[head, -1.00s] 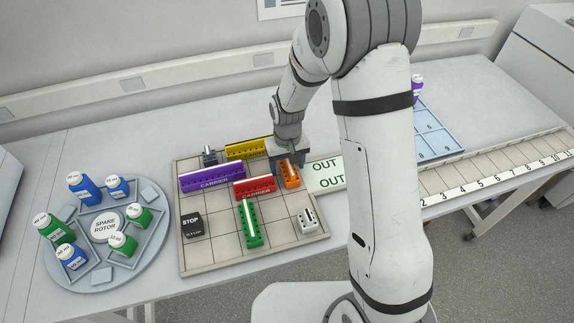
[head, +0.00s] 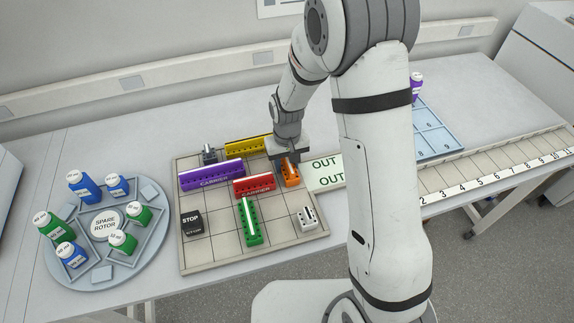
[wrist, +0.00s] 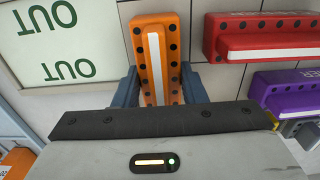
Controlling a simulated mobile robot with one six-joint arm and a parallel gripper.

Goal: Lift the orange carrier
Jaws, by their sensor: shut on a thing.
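The orange carrier (head: 290,174) is a short block with a white stripe and dark holes, at the right side of the gridded board (head: 276,258). In the wrist view the orange carrier (wrist: 158,60) sits between the two blue-grey fingers of my gripper (wrist: 158,92). My gripper (head: 290,163) is shut on it from above. It looks low, at or close to the board; I cannot tell if there is a gap beneath it. The gripper body hides its near end in the wrist view.
The red carrier (head: 254,185) lies just left of the orange one, with purple (head: 211,178), yellow (head: 246,149) and green (head: 251,224) carriers around. A STOP block (head: 191,223) and a white piece (head: 307,218) stand in front. The OUT plate (head: 325,172) adjoins on the right.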

